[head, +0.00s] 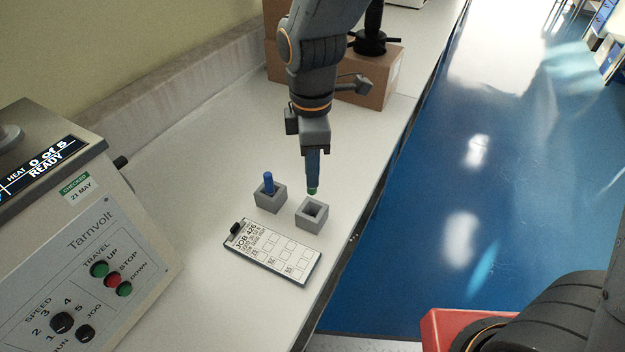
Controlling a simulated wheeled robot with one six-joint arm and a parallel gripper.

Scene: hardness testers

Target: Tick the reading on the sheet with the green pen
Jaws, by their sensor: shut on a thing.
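My gripper (312,150) is above the bench, shut on the green pen (312,190). Only the pen's green lower end shows below the fingers, just above an empty grey square holder (311,215). The pen looks upright and apart from the holder. A blue pen (268,183) stands in a second grey holder (270,198) to the left. The sheet (283,272) lies on a clipboard in front of the holders, headed JOB 426, with rows of boxes. I cannot make out a tick on it. The tester's display (45,165) reads "HEAT 0 of 5 READY".
The Tarnvolt machine (100,260) with knobs and buttons fills the left. A cardboard box (375,80) stands behind my arm. The bench's right edge (375,205) drops to a blue floor. Bare bench (205,215) lies between the machine and the clipboard.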

